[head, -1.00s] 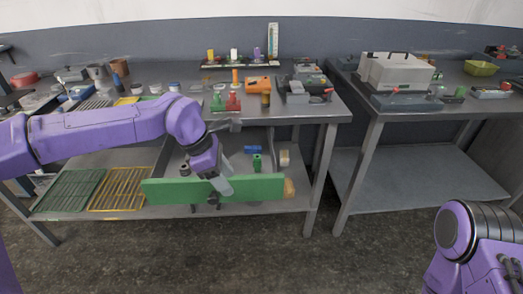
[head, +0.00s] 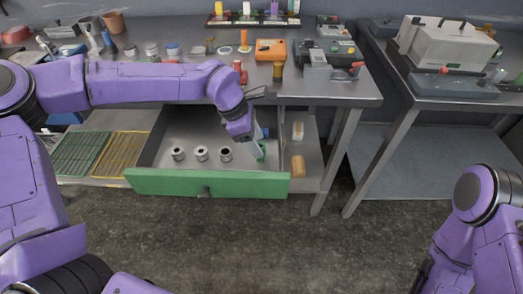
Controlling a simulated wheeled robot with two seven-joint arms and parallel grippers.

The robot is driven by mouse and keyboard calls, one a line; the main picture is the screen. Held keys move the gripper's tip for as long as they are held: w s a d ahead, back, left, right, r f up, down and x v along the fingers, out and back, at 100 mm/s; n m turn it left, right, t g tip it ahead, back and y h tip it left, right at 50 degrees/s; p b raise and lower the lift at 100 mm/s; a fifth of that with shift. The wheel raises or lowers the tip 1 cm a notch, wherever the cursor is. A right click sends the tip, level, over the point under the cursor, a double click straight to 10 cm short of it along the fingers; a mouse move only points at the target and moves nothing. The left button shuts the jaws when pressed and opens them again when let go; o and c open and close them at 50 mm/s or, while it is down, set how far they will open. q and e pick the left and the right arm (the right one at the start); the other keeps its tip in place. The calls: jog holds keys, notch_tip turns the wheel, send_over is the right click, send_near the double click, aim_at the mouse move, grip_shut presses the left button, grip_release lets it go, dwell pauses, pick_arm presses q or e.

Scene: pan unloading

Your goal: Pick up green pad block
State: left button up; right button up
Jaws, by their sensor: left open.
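The green pad block (head: 263,152) lies in the right end of the open drawer, partly hidden by my left gripper. My left gripper (head: 255,150) points down into the drawer, right beside the block. It is open, and I cannot tell whether its fingers touch or straddle the block. The drawer has a green front (head: 230,184) and grey inner walls. My right arm is at the lower right, and its gripper does not clearly show.
Three grey metal cylinders (head: 201,153) stand in the drawer to the left. A blue item (head: 265,133) is behind the block. The bench top (head: 345,92) overhangs the drawer's back.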

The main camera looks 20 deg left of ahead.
aim_at(264, 150)
pick_arm(q)
jog(key=x, duration=0.4)
jog(key=shift+w+d+f, duration=0.1)
jog(key=shift+d+f, duration=0.05)
jog(key=shift+d, duration=0.2)
jog(key=c, duration=1)
